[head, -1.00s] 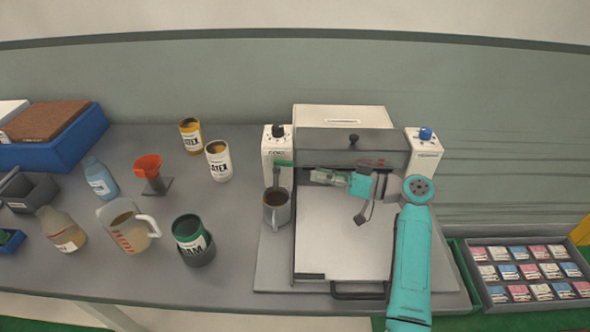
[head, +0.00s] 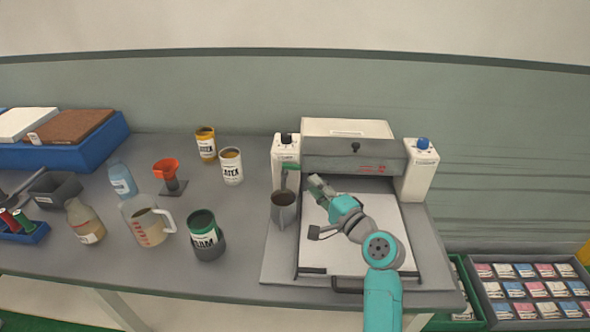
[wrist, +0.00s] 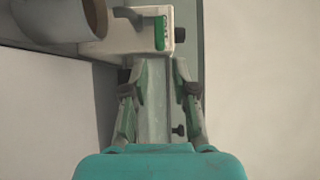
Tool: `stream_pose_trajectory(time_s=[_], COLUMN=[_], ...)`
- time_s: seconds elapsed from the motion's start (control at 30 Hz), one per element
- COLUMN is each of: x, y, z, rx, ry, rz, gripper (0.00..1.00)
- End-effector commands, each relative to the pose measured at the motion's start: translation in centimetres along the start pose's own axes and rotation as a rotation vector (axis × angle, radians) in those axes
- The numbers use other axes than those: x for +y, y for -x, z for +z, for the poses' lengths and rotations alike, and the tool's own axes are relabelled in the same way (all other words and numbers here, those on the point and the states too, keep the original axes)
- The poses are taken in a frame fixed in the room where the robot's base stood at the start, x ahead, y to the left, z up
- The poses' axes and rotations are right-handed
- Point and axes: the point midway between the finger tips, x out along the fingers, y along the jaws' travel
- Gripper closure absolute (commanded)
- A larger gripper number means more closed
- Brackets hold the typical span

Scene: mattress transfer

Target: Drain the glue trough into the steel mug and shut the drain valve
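The steel mug (head: 284,212) stands at the left side of the binding machine, below a grey spout, with brown liquid inside; part of it shows at the top left of the wrist view (wrist: 45,22). The drain valve's green handle (head: 290,166) is on the front of the machine's left white post, just above the spout. It also shows in the wrist view (wrist: 159,32). My gripper (head: 315,182) is over the machine bed, right of the mug and apart from the handle. Its fingers (wrist: 155,72) are spread with nothing held between them. The glue trough cannot be made out.
The machine's grey hood (head: 354,163) is behind my gripper, with the right post (head: 420,172) beside it. A green can (head: 206,235), a measuring jug (head: 146,224) and bottles stand left. A crate of small packs (head: 530,285) is right. The bench between cans and machine is clear.

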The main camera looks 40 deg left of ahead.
Motion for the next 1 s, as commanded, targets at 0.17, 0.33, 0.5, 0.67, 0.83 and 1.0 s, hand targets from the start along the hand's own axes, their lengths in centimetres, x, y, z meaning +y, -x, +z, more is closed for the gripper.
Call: stream_pose_trajectory(time_s=[0.17,0.33,0.5,0.67,0.83,1.0], x=[-0.1,0.0,-0.1,0.0,0.1,0.1], y=[-2.7,-5.8,-8.3,-9.7,-10.2,-10.1], z=[0.1,0.1,0.0,0.1,0.1,0.0], rx=[-0.003,-0.003,-0.003,-0.003,-0.002,-0.002], ry=[0.001,0.001,0.002,0.001,0.002,0.002], rz=[0.001,0.002,0.001,0.002,0.002,0.002], gripper=[0.73,0.73,0.73,0.73,0.73,0.73])
